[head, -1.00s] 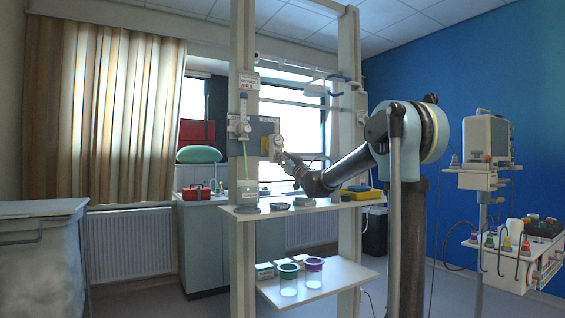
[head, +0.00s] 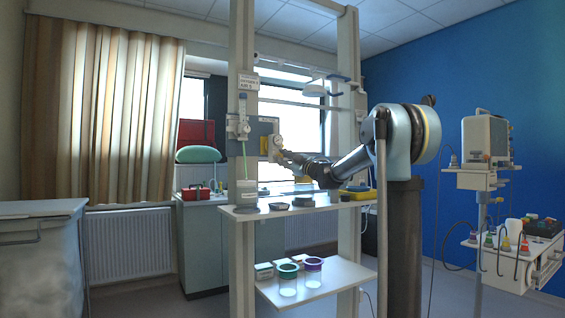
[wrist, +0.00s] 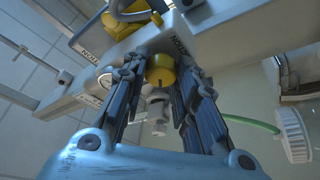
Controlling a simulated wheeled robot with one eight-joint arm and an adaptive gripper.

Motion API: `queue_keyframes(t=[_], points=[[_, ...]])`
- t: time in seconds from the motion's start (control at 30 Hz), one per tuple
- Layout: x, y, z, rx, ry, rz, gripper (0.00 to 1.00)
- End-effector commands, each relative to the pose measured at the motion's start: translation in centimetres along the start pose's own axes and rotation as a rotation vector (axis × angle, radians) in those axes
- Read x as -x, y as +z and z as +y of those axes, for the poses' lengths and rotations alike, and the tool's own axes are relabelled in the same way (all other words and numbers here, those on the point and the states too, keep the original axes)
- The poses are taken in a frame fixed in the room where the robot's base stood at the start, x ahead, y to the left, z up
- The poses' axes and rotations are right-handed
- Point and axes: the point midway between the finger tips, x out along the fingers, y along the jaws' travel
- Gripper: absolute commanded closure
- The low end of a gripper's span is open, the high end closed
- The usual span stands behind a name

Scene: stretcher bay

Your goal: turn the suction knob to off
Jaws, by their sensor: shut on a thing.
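In the head view my gripper (head: 281,153) is at the right edge of the grey wall panel (head: 262,128), by a pale round gauge (head: 278,142). The knob is too small and covered there to make out. I cannot read which setting the knob points to.
A flowmeter (head: 243,118) with a green tube hangs on the left post. The shelf (head: 240,214) below my arm bears dark dishes and a yellow box (head: 358,194). The lower shelf (head: 335,285) holds two lidded jars. A monitor stand (head: 486,140) is at right.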

Motion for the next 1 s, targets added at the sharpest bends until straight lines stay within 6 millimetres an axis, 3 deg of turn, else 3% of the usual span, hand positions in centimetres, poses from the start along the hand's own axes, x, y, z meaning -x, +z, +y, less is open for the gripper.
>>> queue_keyframes(t=[0.67, 0.7, 0.77, 1.0], points=[[0.01, -0.05, -0.12, 0.055, -0.024, 0.001, 0.97], [0.01, -0.05, -0.12, 0.054, -0.024, 0.001, 0.64], [0.01, -0.05, -0.1, 0.054, -0.024, 0.001, 0.53], [0.0, -0.04, -0.05, 0.054, -0.023, 0.001, 0.53]])
